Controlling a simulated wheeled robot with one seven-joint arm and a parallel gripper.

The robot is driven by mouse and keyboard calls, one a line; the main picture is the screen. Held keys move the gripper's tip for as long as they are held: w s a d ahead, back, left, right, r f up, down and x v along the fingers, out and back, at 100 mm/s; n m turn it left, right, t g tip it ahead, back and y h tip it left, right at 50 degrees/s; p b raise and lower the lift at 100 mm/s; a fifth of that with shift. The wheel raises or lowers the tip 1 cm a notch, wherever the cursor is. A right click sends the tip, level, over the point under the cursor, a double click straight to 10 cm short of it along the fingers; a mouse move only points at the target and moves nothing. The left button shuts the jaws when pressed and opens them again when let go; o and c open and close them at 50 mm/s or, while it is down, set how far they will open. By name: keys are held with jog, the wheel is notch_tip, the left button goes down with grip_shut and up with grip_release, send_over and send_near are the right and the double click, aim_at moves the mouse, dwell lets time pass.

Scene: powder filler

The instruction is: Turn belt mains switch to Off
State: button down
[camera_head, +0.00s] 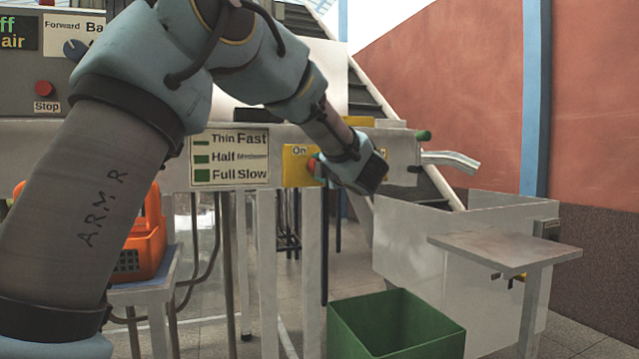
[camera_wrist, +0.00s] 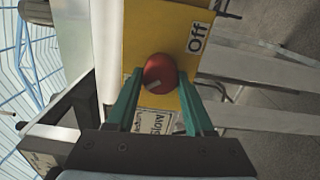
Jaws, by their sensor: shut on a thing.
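The belt mains switch is a red round knob (camera_wrist: 160,74) on a yellow plate (camera_head: 294,171) on the machine's front beam. The plate reads "On" at its top left in the head view, and "Off" shows beside the knob in the wrist view. A bit of the red knob shows in the head view (camera_head: 313,166). My gripper (camera_wrist: 160,88) reaches the plate, its two green fingers on either side of the knob, shut on it. A pale mark shows on the knob's lower edge in the wrist view. In the head view my wrist hides the plate's right part.
A speed label (camera_head: 229,158) is left of the plate on the beam. A control panel with a red Stop button (camera_head: 43,88) is at upper left. A green bin (camera_head: 395,325) stands below, and a small grey table (camera_head: 504,250) is at right. An orange thing (camera_head: 147,240) sits at left.

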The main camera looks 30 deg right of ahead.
jog(key=shift+f+n+b, duration=0.2)
jog(key=shift+n+b, duration=0.4)
jog(key=shift+b, duration=0.05)
jog(key=shift+r, duration=0.1)
jog(key=shift+c, duration=1.5)
grip_release()
jog(key=s+a, duration=0.1)
jog(key=s, duration=0.9)
jog(key=shift+s+a, duration=0.2)
jog(key=shift+s, duration=0.15)
